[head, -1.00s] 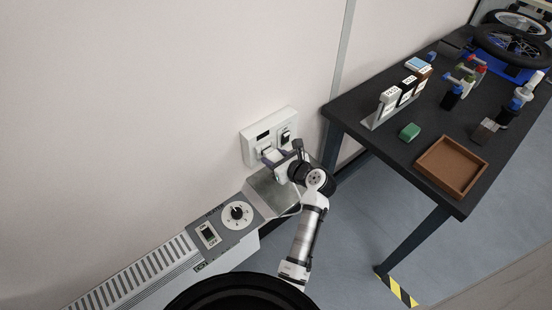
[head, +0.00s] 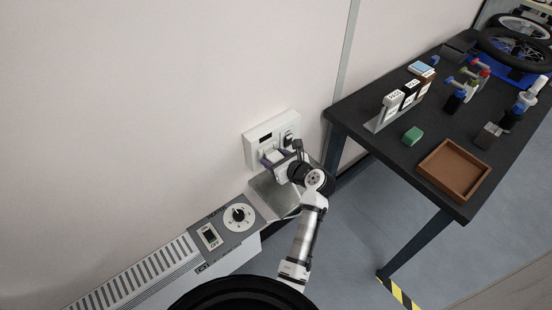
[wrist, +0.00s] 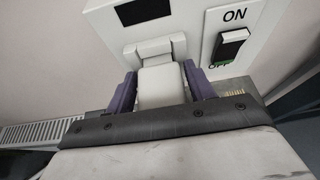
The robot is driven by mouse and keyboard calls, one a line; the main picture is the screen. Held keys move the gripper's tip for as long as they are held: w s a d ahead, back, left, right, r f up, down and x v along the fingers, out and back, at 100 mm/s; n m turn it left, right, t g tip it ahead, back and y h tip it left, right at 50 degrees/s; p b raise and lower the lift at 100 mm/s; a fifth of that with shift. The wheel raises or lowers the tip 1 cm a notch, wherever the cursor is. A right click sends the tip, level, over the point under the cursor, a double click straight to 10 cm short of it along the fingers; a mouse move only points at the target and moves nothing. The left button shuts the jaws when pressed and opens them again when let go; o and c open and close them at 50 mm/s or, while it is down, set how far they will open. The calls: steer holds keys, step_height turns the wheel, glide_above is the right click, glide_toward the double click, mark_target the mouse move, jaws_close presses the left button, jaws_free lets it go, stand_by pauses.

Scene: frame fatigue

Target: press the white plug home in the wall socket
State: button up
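The white plug (wrist: 161,86) sits between the two dark purple fingers of my gripper (wrist: 161,92) in the wrist view. The fingers lie against its left and right sides. The plug's far end meets the white socket opening (wrist: 153,49) on the wall box. How deep it sits, I cannot tell. In the head view my gripper (head: 273,158) is at the lower left part of the wall socket box (head: 262,130), and the plug is small and partly hidden there.
A rocker switch (wrist: 230,45) marked ON and OFF is right of the plug on the same box. A heater (head: 150,272) with a dial (head: 239,216) runs along the wall below left. A dark table (head: 400,160) with a brown tray (head: 453,171) stands to the right.

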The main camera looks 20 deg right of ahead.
steer(key=shift+o, duration=1.3)
steer(key=shift+s, duration=0.1)
steer(key=b+v, duration=0.2)
steer(key=v, duration=1.1)
steer(key=shift+s+d+r+b, duration=0.15)
steer(key=shift+s+r+b, duration=0.05)
steer(key=shift+s+b, duration=0.1)
